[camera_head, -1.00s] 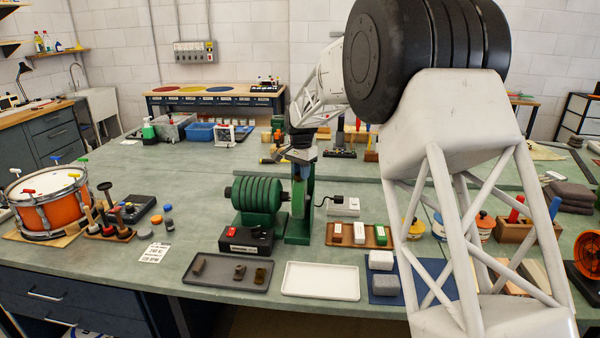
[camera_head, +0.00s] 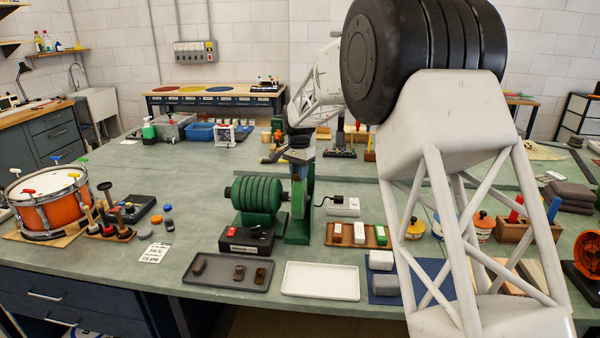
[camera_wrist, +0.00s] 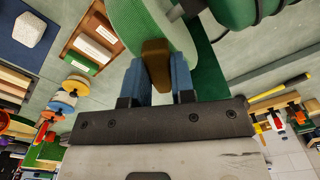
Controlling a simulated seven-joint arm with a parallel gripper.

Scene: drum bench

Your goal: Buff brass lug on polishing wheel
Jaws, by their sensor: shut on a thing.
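My gripper (camera_wrist: 158,84) has blue fingers shut on a brown-gold brass lug (camera_wrist: 157,62) in the wrist view. The lug overlaps the pale green face of the polishing wheel (camera_wrist: 143,20); whether they touch I cannot tell. In the head view my gripper (camera_head: 299,168) points down by the tall green stand, just right of the ribbed green motor (camera_head: 256,194), and the held lug is too small to make out. Several brown lugs (camera_head: 239,272) lie on the dark grey tray (camera_head: 222,284) at the front. The white tray (camera_head: 320,281) beside it is empty.
A black switch box (camera_head: 246,239) stands before the motor. A wooden tray (camera_head: 375,240) of coloured bars is to the right, with grey blocks (camera_head: 381,260) on a blue mat in front. An orange drum (camera_head: 50,203) stands far left. My arm hides part of the right bench.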

